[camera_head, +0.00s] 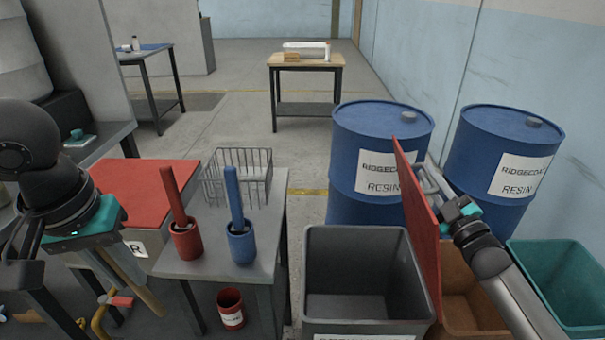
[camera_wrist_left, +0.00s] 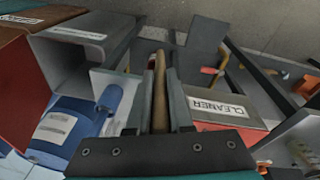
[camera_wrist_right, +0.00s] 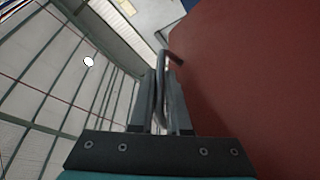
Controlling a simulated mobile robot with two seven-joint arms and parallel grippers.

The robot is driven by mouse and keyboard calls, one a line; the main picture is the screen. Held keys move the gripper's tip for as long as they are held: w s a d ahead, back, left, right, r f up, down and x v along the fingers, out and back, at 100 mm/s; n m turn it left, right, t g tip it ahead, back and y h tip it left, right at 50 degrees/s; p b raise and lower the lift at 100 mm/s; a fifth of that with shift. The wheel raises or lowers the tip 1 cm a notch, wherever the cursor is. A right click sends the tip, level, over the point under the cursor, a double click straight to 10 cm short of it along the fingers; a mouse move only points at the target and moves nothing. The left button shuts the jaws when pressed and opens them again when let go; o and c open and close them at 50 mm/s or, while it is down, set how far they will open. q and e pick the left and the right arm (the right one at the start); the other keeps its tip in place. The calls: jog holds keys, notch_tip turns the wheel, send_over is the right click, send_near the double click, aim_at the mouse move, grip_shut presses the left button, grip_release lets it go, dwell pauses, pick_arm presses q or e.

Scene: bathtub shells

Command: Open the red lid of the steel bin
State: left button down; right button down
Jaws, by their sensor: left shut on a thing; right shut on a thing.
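The grey steel bin (camera_head: 365,270) stands open at the lower middle of the head view, its dark inside showing. Its red lid (camera_head: 420,225) stands almost upright along the bin's right side. My right gripper (camera_head: 432,180) is shut on the lid's metal handle (camera_wrist_right: 162,85), on the lid's right face. The lid (camera_wrist_right: 250,75) fills the right of the right wrist view. My left gripper (camera_head: 125,262) is at the lower left, shut on a wooden stick (camera_head: 145,300) that slants downward. The stick (camera_wrist_left: 159,95) stands between the fingers in the left wrist view; its far end is unclear.
Two blue resin drums (camera_head: 375,150) (camera_head: 505,160) stand behind the bins. Brown (camera_head: 470,305) and teal (camera_head: 560,285) bins are at the right. A grey table (camera_head: 205,285) holds red (camera_head: 187,240) and blue (camera_head: 241,243) cups with upright sticks and a wire basket (camera_head: 237,175).

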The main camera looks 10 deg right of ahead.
jog(key=shift+m+h, duration=0.4)
jog(key=shift+m, duration=0.5)
jog(key=shift+s+d+r, duration=0.1)
jog(key=shift+s+d, duration=0.1)
jog(key=shift+d, duration=0.5)
jog(key=shift+s+d+r, duration=0.1)
jog(key=shift+s+d, duration=0.05)
jog(key=shift+d, duration=0.5)
jog(key=shift+s+d+r, duration=0.1)
jog(key=shift+s+d, duration=0.1)
jog(key=shift+d, duration=0.5)
jog(key=c, duration=1.2)
grip_release()
jog(key=shift+o, duration=0.2)
jog(key=shift+f, duration=0.1)
